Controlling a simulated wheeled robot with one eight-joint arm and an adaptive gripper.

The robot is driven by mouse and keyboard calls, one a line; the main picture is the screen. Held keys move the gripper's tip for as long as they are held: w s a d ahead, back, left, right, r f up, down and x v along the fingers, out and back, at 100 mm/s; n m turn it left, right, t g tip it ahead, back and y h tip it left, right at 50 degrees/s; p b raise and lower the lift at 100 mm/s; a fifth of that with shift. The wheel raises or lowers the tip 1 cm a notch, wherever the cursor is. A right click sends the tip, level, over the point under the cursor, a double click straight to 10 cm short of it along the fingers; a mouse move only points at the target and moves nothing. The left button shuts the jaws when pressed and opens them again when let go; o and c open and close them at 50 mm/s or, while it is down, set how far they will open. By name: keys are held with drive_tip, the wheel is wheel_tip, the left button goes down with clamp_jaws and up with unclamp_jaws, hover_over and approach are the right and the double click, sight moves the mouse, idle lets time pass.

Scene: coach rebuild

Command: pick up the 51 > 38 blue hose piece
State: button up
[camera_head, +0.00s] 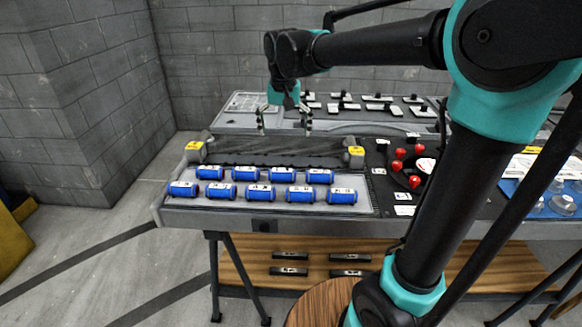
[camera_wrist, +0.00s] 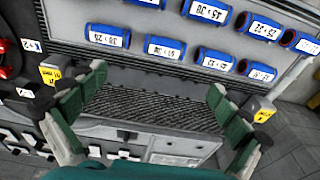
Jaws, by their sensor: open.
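Several blue hose pieces with white labels lie in two rows on the bench's grey tray. In the wrist view, the near-row piece second from the left seems to be the 51 > 38 blue hose piece (camera_wrist: 165,48), though its label is small and hard to read. It appears to match the back-row piece second from the right in the head view (camera_head: 283,175). My gripper (camera_head: 284,122) is open and empty, above and behind the rows. Its spread green fingers also show in the wrist view (camera_wrist: 158,88), apart from the pieces.
A dark ribbed strip (camera_head: 280,147) lies behind the rows, between grey end blocks with yellow labels (camera_head: 356,151). Red knobs (camera_head: 400,153) stand to the right. A rear panel (camera_head: 235,115) carries several black-and-white parts. Other hose pieces sit close beside the labelled one.

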approach(282, 170)
drive_tip(key=f, duration=0.5)
drive_tip(key=shift+w+d+f, duration=0.1)
drive_tip(key=shift+w+d, duration=0.05)
drive_tip(key=shift+d, duration=0.15)
drive_tip(key=shift+w+a+f, duration=0.1)
drive_tip(key=shift+w+f, duration=0.05)
drive_tip(key=shift+f, duration=0.75)
drive_tip(key=shift+w+a+f, duration=0.1)
drive_tip(key=shift+w+f, duration=0.05)
drive_tip(key=shift+f, duration=0.75)
drive_tip(key=shift+w+a+f, duration=0.1)
drive_tip(key=shift+w+f, duration=0.05)
drive_tip(key=shift+f, duration=0.75)
drive_tip(key=c, duration=1.2)
